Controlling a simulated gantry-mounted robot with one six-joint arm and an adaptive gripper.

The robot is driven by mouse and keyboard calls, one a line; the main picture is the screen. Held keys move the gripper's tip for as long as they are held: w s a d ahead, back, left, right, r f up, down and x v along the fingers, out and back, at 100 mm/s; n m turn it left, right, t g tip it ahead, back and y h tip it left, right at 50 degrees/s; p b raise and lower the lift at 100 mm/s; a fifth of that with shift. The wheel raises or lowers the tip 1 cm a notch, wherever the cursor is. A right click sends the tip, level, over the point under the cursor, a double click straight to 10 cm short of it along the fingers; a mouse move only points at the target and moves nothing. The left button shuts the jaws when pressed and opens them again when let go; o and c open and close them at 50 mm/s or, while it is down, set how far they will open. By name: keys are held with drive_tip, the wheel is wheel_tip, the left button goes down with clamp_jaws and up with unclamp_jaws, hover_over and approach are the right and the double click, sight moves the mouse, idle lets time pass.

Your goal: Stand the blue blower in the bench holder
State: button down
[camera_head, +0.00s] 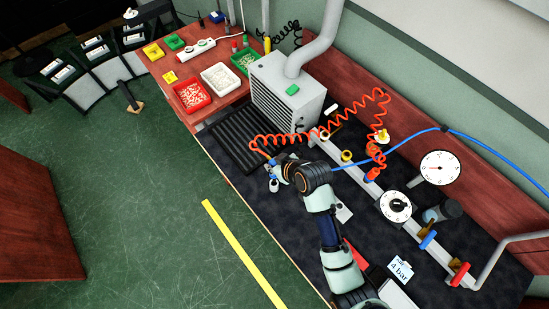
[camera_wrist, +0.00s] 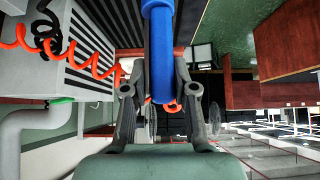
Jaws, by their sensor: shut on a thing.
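The blue blower (camera_wrist: 160,55) is a smooth blue cylinder, seen close up between the fingers in the wrist view. My gripper (camera_wrist: 159,92) is shut on it; the gripper also shows in the head view (camera_head: 277,172), above the left edge of the dark bench. The blower's top end runs out of the wrist view, and in the head view my wrist hides most of it. An orange coiled hose (camera_head: 285,138) runs to the gripper area. I cannot clearly make out the bench holder; a yellow ring (camera_head: 346,156) sits by the grey rail to the right.
A grey vent box (camera_head: 288,95) with a duct stands behind the gripper, beside a black ribbed mat (camera_head: 243,138). Red, white and green trays stand on the red-brown table. A gauge (camera_head: 440,168) and valves line the rail (camera_head: 365,178). Dark bench surface lies between.

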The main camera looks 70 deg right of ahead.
wheel_tip(320, 180, down, 2)
drive_tip(key=shift+b, duration=0.35)
drive_tip(key=shift+r+p, duration=0.1)
drive_tip(key=shift+p, duration=0.9)
idle(1.0)
drive_tip(key=shift+f+b, duration=2.2)
drive_tip(key=shift+f, duration=1.45)
drive_tip(key=c, duration=0.8)
unclamp_jaws()
drive_tip(key=shift+c, duration=0.2)
drive_tip(key=v, duration=1.2)
drive_tip(key=shift+w, duration=0.1)
